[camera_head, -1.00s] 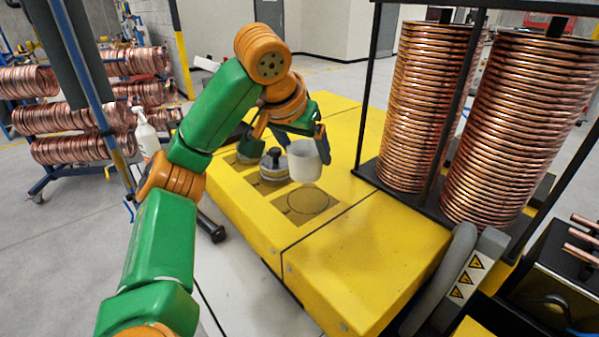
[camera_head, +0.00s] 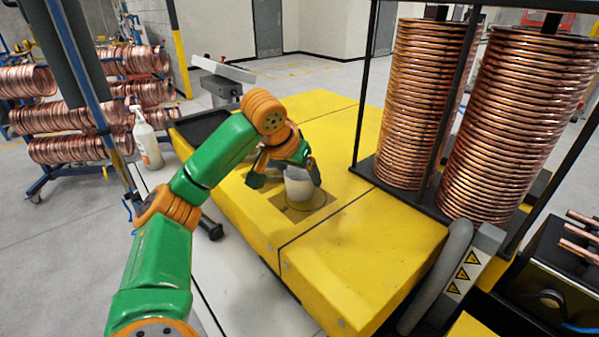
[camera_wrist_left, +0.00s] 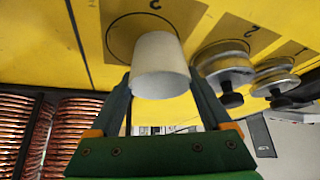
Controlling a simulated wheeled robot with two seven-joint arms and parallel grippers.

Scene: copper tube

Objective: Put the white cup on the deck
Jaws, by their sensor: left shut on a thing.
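The white cup (camera_head: 298,184) is between the fingers of my left gripper (camera_head: 286,177), which is shut on it. The cup is over the dark square with a drawn circle on the yellow deck (camera_head: 365,240). In the left wrist view the white cup (camera_wrist_left: 160,65) sits between both fingers and covers part of the circle on the deck (camera_wrist_left: 45,50). I cannot tell whether its base touches the deck. The gripper hides part of the cup in the head view. My right gripper is not in view.
In the left wrist view, two metal pieces with dark knobs (camera_wrist_left: 228,75) (camera_wrist_left: 277,80) stand on other numbered squares beside the cup. Tall copper coils (camera_head: 418,105) stand on the deck's right side. A spray bottle (camera_head: 146,138) is at the left. The deck's front part is clear.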

